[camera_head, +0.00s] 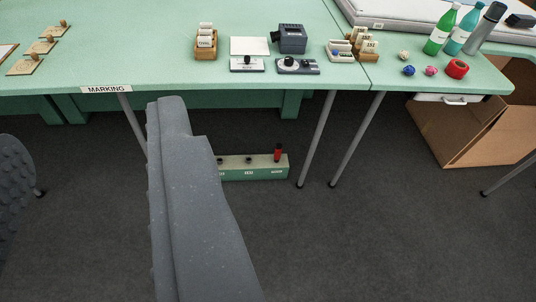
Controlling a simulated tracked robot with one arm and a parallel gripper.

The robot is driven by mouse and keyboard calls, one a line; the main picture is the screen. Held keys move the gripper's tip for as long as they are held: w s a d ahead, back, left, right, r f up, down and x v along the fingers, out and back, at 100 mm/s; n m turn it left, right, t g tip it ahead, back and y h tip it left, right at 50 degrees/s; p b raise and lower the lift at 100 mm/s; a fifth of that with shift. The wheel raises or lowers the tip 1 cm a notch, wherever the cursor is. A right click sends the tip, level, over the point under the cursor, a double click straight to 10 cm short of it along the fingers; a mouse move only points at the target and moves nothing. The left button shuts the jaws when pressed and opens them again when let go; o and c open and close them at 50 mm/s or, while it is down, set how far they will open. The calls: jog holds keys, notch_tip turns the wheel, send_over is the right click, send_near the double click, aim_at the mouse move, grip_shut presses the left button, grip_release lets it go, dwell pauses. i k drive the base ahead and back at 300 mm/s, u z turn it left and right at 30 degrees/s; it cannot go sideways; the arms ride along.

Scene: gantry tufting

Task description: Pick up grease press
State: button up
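I cannot say for certain which thing is the grease press. A small upright red object with a dark top (278,152) stands at the right end of a low green holder (255,174). This holder is on the floor under the table marked MARKING. It has small pale labels on its front and dark round spots on top, and its left end is hidden behind a large grey form.
The green table (150,70) bears wooden stamps, card boxes and small devices. Floor at lower right is clear.

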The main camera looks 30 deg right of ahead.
aim_at(277, 153)
jog(key=z, duration=1.5)
jog(key=k, duration=0.65)
jog(key=u, duration=0.95)
jog(key=i, duration=1)
